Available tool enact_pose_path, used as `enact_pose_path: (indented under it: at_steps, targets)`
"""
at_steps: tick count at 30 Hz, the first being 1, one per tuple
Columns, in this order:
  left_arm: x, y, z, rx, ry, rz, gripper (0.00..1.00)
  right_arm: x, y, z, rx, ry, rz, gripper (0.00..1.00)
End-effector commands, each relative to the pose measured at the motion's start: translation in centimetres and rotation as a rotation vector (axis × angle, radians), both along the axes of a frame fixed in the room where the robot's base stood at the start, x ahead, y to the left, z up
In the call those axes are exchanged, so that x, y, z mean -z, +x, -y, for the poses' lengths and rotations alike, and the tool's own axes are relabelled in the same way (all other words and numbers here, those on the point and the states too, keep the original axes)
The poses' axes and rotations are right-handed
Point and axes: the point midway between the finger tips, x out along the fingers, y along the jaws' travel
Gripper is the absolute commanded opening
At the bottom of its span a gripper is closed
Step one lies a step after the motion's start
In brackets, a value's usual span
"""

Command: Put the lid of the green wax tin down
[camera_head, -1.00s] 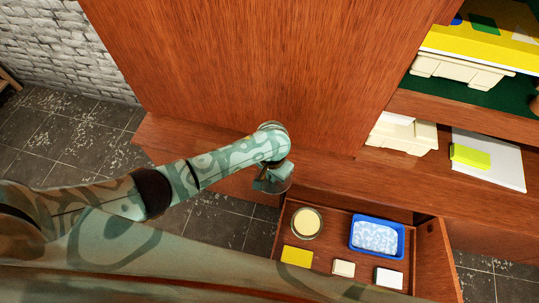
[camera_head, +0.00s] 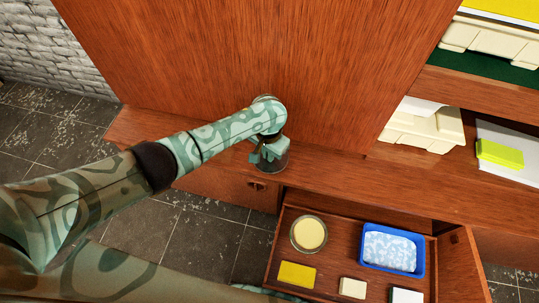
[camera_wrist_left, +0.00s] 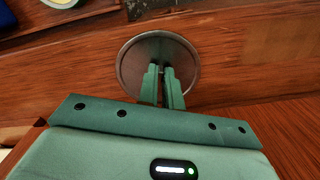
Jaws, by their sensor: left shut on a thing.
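My left gripper (camera_head: 268,154) is shut on the lid (camera_head: 274,162), a round, dull metallic disc. In the left wrist view the gripper's two green fingers (camera_wrist_left: 161,75) are close together at the middle of the lid (camera_wrist_left: 133,65). Part of the lid is hidden behind the fingers. In the head view the lid appears over the wooden ledge in front of the tall panel; I cannot tell whether it touches the wood. The open wax tin (camera_head: 294,243), round with a dark rim and pale yellow wax, stands in the drawer. My right gripper is not in view.
The open drawer (camera_head: 333,262) also holds a blue tray (camera_head: 419,262), a yellow block (camera_head: 297,274) and two pale blocks. The ledge (camera_head: 345,180) is bare right of the lid. Cream bins (camera_head: 425,130) and a yellow-green block (camera_head: 499,152) sit farther right.

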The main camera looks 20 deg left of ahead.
Motion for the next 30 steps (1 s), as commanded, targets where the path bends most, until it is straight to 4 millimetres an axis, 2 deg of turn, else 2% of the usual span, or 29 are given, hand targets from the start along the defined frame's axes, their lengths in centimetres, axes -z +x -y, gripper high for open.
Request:
enact_pose_path:
  at_steps: [1, 2, 8, 13, 15, 16, 23, 26, 30]
  targets:
    - [1.6, -0.1, 0.0, 0.0, 0.0, -0.006, 0.0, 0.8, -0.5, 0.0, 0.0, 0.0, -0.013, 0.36]
    - [1.7, -0.1, -0.1, 0.0, 0.001, -0.005, 0.0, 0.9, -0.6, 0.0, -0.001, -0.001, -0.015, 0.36]
    - [1.3, 0.0, 0.0, 0.0, 0.001, 0.001, 0.0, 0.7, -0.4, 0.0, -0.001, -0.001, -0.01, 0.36]
    - [1.6, 0.0, 0.0, -0.001, 0.0, -0.001, 0.0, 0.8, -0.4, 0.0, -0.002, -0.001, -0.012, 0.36]
    - [1.6, 0.0, 0.0, 0.0, 0.0, 0.0, 0.24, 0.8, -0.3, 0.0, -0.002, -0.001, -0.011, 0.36]
    - [1.6, 0.0, 0.0, 0.0, 0.0, 0.0, 0.29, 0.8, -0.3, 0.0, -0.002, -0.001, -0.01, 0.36]
    - [1.6, 0.0, 0.0, 0.0, 0.0, 0.0, 0.29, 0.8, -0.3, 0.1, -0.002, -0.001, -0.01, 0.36]
    - [1.1, 0.0, 0.0, 0.0, 0.0, 0.002, 0.29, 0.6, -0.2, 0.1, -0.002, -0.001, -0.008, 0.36]
    - [-1.7, 0.1, 0.0, -0.001, -0.001, 0.008, 0.29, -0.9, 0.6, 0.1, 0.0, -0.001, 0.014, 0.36]
